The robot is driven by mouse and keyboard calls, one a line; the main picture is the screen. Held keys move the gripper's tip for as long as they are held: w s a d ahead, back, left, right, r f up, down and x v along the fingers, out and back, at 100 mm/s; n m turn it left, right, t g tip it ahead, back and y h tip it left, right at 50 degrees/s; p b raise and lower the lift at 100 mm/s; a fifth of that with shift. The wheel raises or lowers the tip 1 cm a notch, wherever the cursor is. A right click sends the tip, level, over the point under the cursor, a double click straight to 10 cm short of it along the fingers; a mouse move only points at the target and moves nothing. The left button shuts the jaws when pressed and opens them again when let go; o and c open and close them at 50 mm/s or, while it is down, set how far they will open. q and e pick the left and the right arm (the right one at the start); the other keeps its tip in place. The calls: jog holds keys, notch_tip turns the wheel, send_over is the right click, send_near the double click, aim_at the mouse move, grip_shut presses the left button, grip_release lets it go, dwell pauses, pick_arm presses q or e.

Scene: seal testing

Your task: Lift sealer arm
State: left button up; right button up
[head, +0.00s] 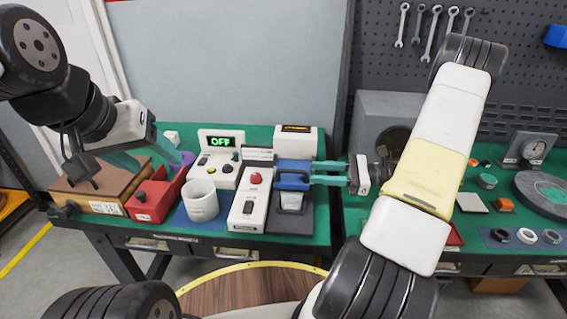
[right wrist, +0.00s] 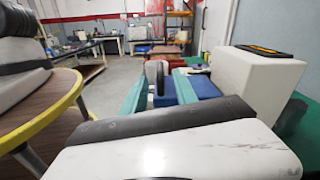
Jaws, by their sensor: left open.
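The sealer arm (head: 292,201) is at the middle of the bench, with a blue loop handle (head: 291,182) on a dark base. In the right wrist view the handle (right wrist: 166,96) shows between the two fingers, partly hidden by the gripper body. My left gripper (head: 150,155) is open and empty above the left end of the bench, over the wooden box and the red bin.
Left of the sealer are a white switch box with a red button (head: 250,204), a white cup (head: 201,201), a red bin (head: 152,197) and a box with a green OFF display (head: 221,147). A white display box (head: 296,143) stands behind. A round wooden table (head: 235,289) is in front.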

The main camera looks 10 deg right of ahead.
aim_at(301, 171)
jog(key=x, duration=0.7)
jog(key=shift+w+a+f, duration=0.1)
jog(key=shift+a, duration=0.25)
jog(key=c, duration=0.7)
grip_shut()
jog(key=shift+w+d, duration=0.1)
dwell(0.3)
